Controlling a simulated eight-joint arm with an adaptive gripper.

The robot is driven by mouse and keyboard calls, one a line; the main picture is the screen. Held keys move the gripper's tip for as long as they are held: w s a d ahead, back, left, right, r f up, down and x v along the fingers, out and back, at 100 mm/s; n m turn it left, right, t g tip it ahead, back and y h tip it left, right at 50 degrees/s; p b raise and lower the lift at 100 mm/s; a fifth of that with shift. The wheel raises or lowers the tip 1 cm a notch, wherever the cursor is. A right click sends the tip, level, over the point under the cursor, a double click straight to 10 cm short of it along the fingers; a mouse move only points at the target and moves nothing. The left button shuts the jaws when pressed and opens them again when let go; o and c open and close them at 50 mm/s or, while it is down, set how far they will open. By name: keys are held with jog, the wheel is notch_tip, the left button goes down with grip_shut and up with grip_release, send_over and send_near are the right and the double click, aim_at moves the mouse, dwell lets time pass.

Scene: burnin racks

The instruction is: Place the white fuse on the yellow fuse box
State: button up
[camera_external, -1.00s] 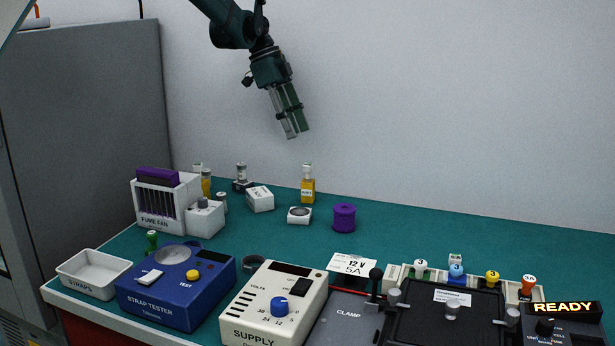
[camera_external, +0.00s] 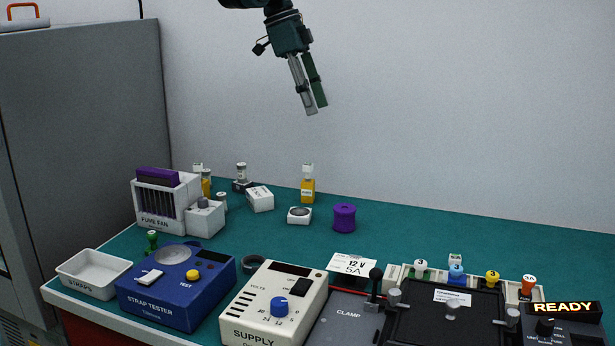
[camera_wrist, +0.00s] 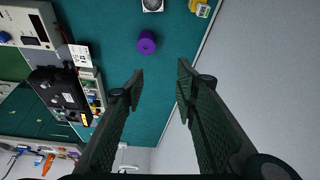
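A small upright yellow block (camera_external: 308,191), which looks like the yellow fuse box, stands at the back of the green table. A small white-and-clear piece (camera_external: 308,169), possibly the white fuse, sits on top of it; I cannot tell how firmly it is seated. The yellow block also shows at the top edge of the wrist view (camera_wrist: 202,10). My gripper (camera_external: 317,110) is high above the table, in front of the wall and well above the yellow block. In the wrist view my gripper (camera_wrist: 160,70) has its fingers apart with nothing between them.
A purple spool (camera_external: 344,218) and a small white box with a round top (camera_external: 299,215) stand near the yellow block. A white fume fan (camera_external: 160,205) and other small pieces are left. Testers, the supply (camera_external: 275,305) and the clamp line the front. The back right is clear.

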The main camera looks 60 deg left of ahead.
jog(key=s+d+r+n+y, duration=0.1)
jog(key=s+d+r, duration=0.35)
jog(key=d, duration=0.55)
jog(key=s+d+r+n+t, duration=0.15)
jog(key=s+d+r, duration=0.3)
jog(key=d, duration=0.55)
jog(key=s+d+r+n+y, duration=0.1)
jog(key=s+d+r, duration=0.4)
jog(key=d, duration=0.4)
jog(key=s+d+f+n+t, duration=0.1)
jog(key=s+d+f+n, duration=0.1)
jog(key=s+d, duration=0.6)
jog(key=s+d+f+n+t, duration=0.1)
jog(key=s+d+f+n, duration=0.1)
jog(key=s+d+f, duration=0.3)
jog(key=shift+s+d, duration=2.1)
jog(key=shift+s, duration=3.6)
jog(key=shift+t, duration=0.25)
